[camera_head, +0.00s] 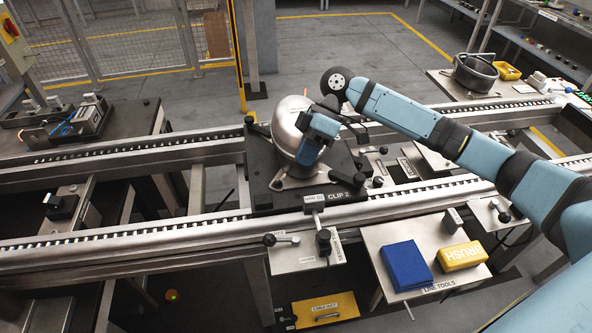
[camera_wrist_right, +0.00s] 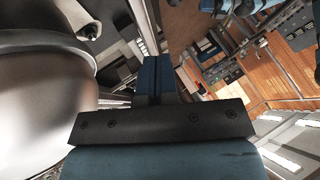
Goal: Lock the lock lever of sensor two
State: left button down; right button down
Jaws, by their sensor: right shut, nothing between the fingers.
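A steel lever with a black knob (camera_head: 270,240) lies on a metal plate (camera_head: 308,258) at the front rail. Another lever with a black knob (camera_head: 504,216) is at the right. Their small labels are too blurred to tell which is sensor two's. My right gripper (camera_head: 306,155) is beside the rounded steel compressor shell (camera_head: 286,122), above the pallet (camera_head: 262,198) marked CLIP 2, far from those levers. Its fingers (camera_wrist_right: 153,72) are together and empty in the wrist view. My left gripper is out of view.
A table with a blue block (camera_head: 405,265) and a yellow brush (camera_head: 462,256) stands front right. A grey bucket (camera_head: 475,72) is at the back right. Conveyor rails cross the view.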

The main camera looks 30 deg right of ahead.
aim_at(273, 225)
jog(key=x, duration=1.7)
jog(key=shift+s+a+f, duration=0.1)
jog(key=shift+a+f, duration=0.05)
jog(key=shift+f, duration=0.1)
jog(key=shift+s+a, duration=0.1)
